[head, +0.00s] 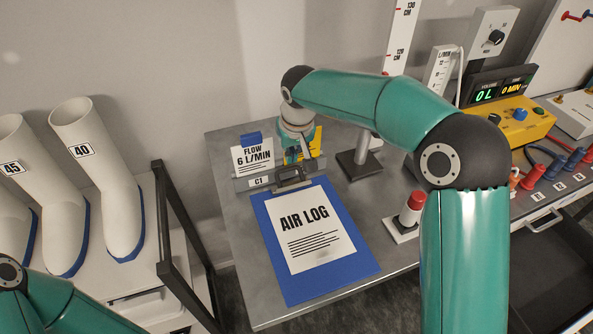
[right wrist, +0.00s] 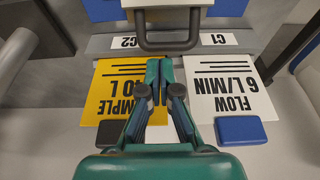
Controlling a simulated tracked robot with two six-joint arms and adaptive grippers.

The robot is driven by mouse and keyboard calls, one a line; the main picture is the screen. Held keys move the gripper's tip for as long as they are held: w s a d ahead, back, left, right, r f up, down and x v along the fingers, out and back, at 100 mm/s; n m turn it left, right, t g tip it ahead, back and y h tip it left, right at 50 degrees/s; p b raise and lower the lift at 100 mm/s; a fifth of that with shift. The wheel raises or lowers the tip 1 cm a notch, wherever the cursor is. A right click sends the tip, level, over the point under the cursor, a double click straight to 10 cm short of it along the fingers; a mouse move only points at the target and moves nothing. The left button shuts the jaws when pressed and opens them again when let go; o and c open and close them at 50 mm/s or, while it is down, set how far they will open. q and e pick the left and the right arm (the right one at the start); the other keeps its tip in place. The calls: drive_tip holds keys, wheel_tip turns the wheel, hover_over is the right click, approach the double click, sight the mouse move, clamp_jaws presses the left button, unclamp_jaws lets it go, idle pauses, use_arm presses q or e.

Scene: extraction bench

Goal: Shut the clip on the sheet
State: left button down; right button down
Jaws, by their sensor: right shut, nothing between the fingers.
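The white AIR LOG sheet (head: 308,228) lies on a blue board (head: 282,279) on the grey bench. A dark clip (head: 292,177) with a loop-shaped lever sits at the board's far end, by the sheet's top edge. In the right wrist view the clip's dark loop (right wrist: 167,45) lies just beyond my fingertips. I cannot tell whether it grips the sheet. My right gripper (head: 297,157) is shut and empty behind the clip, its fingertips (right wrist: 159,64) apart from the loop in the picture. My left gripper is out of view.
A white FLOW card (head: 252,158) and a yellow SAMPLE card (right wrist: 105,95) stand by a grey rail labelled C1 and C2. A blue block (right wrist: 240,131) is beside the FLOW card. A red-topped button (head: 411,206) and a dark stand base (head: 359,172) are to the right.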

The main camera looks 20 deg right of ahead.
drive_tip(key=shift+x, duration=1.05)
drive_tip(key=s, duration=0.1)
drive_tip(key=s+f, duration=0.1)
drive_tip(key=s, duration=0.1)
drive_tip(key=shift+s+f, duration=0.35)
drive_tip(key=shift+d, duration=0.15)
